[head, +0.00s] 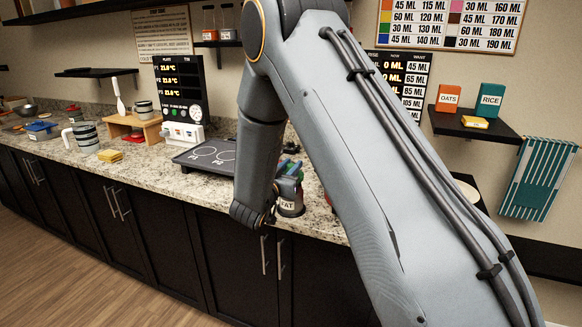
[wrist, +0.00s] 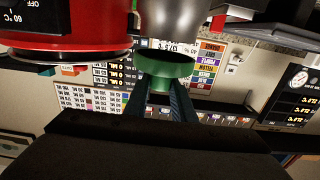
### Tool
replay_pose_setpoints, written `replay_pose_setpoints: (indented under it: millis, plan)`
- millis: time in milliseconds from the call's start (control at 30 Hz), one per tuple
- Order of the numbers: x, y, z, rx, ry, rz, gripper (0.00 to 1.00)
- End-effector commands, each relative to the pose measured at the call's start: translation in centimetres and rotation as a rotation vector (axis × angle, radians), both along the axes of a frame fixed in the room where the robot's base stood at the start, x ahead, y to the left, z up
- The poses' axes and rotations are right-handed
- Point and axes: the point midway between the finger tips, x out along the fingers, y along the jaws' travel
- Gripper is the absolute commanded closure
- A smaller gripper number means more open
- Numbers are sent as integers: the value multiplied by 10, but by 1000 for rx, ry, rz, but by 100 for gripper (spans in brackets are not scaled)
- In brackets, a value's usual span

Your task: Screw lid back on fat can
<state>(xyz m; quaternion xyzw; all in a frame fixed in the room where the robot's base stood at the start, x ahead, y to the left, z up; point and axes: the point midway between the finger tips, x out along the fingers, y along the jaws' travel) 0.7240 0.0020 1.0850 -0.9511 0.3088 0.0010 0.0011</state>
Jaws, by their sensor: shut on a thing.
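In the wrist view, which looks upside down, the two blue-green fingers of my gripper (wrist: 162,92) are shut on a green lid (wrist: 165,69). The dark open underside of the lid faces the silver body of the can (wrist: 172,27). A narrow gap shows between lid and can in this view; whether they line up in depth I cannot tell.
A red pot (wrist: 65,25) is close beside the can. A dark hob (head: 208,155) lies left of the can, with a display panel (head: 181,95) behind it. The counter's front edge is close to the can.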

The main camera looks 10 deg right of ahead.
Motion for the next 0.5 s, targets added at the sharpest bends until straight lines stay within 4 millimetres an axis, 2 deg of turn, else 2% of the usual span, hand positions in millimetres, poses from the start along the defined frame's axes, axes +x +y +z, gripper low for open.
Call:
replay_pose_setpoints:
  millis: [500]
  plan:
    - [0,0,-12,-1,1,0,99]
